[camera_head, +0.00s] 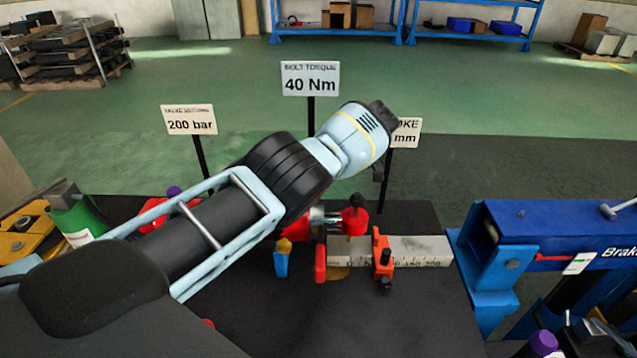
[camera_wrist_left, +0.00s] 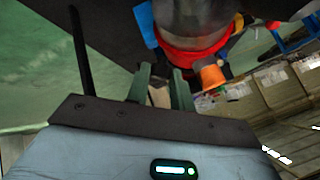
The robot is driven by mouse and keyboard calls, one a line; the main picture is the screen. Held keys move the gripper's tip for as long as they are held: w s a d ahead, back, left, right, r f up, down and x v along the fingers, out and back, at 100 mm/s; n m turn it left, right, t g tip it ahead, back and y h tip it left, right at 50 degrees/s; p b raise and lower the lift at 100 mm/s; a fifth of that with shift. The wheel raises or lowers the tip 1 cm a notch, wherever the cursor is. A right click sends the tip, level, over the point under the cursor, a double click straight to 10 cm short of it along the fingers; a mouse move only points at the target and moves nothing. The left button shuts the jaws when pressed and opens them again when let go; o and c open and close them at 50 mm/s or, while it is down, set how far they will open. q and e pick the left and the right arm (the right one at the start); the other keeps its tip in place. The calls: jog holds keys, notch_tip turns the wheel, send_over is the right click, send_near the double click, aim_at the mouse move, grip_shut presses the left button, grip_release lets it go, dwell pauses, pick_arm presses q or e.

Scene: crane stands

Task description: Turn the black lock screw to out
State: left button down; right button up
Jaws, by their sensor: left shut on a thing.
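My left arm comes in from the left of the head view, and its wrist hides its gripper there. In the left wrist view the left gripper (camera_wrist_left: 160,78) has its two fingers close together, shut on a small pale thing that I cannot clearly make out. A red collar (camera_wrist_left: 190,42) with an orange knob (camera_wrist_left: 211,76) is close beyond the fingers. In the head view a red part (camera_head: 354,222) with a dark top stands below my wrist. An orange clamp (camera_head: 381,243) with black screw parts (camera_head: 385,258) sits on a pale scale bar (camera_head: 425,250). I cannot tell which black part is the lock screw.
Sign plates on posts stand behind the bench: 200 bar (camera_head: 190,119), 40 Nm (camera_head: 310,79) and one partly hidden by my wrist (camera_head: 408,132). A blue-handled part (camera_head: 281,262) stands left of the red parts. A blue brake stand (camera_head: 555,225) is at the right.

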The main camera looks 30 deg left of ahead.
pick_arm(q)
jog(key=shift+a, duration=0.1)
dwell(0.4)
jog(key=c, duration=1.2)
grip_release()
jog(key=shift+r, duration=0.1)
